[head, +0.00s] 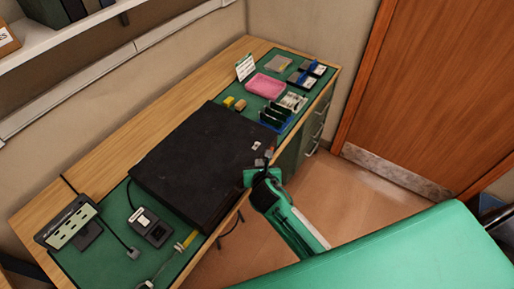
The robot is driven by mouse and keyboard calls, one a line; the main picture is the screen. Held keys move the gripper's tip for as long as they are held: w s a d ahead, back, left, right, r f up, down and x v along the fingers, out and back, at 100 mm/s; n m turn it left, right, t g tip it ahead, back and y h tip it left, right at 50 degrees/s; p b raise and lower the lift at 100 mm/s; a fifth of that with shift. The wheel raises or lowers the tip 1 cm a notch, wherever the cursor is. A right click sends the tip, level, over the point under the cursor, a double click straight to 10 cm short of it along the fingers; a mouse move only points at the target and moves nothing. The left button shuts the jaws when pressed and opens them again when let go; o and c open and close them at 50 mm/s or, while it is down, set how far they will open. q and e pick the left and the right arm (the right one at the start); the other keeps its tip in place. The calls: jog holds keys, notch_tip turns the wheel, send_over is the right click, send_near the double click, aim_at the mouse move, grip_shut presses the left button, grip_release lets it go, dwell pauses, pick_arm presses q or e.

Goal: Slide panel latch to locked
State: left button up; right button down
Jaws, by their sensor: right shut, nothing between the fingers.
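A large black case or panel (192,160) lies on the green mat in the middle of the desk. Small light-grey pieces, which may be the latch, show near its right corner (256,146); they are too small to read whether they are locked. My right gripper (262,168) is at that right corner, close to the small pieces. It is shut with nothing held. Whether it touches the panel or latch cannot be told. My left gripper is not in view.
The wooden desk (110,152) runs along the wall. A pink tray (265,86), a small sign (245,66) and black-and-blue holders (274,117) stand at the far end. A grey device (151,227) with a cable lies at the near end. A brown door (437,85) is at right.

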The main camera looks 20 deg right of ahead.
aim_at(261, 150)
jog(key=x, duration=0.4)
jog(key=shift+w+f+p, duration=0.1)
jog(key=shift+w+p, duration=0.15)
jog(key=shift+p, duration=0.15)
jog(key=shift+w+d+f+p, duration=0.1)
jog(key=shift+w+d+p, duration=0.15)
jog(key=shift+w, duration=0.5)
jog(key=shift+w+d+p, duration=0.15)
jog(key=shift+w+p, duration=0.05)
jog(key=shift+w, duration=0.55)
jog(key=shift+w+d+f+p, duration=0.15)
jog(key=shift+w+p, duration=0.1)
jog(key=shift+w, duration=0.45)
jog(key=shift+w+d+r+p, duration=0.2)
jog(key=shift+w+d+p, duration=0.4)
jog(key=shift+d, duration=0.15)
jog(key=shift+w+d, duration=0.15)
jog(key=shift+d, duration=0.15)
jog(key=shift+d+f, duration=0.1)
jog(key=shift+f, duration=0.1)
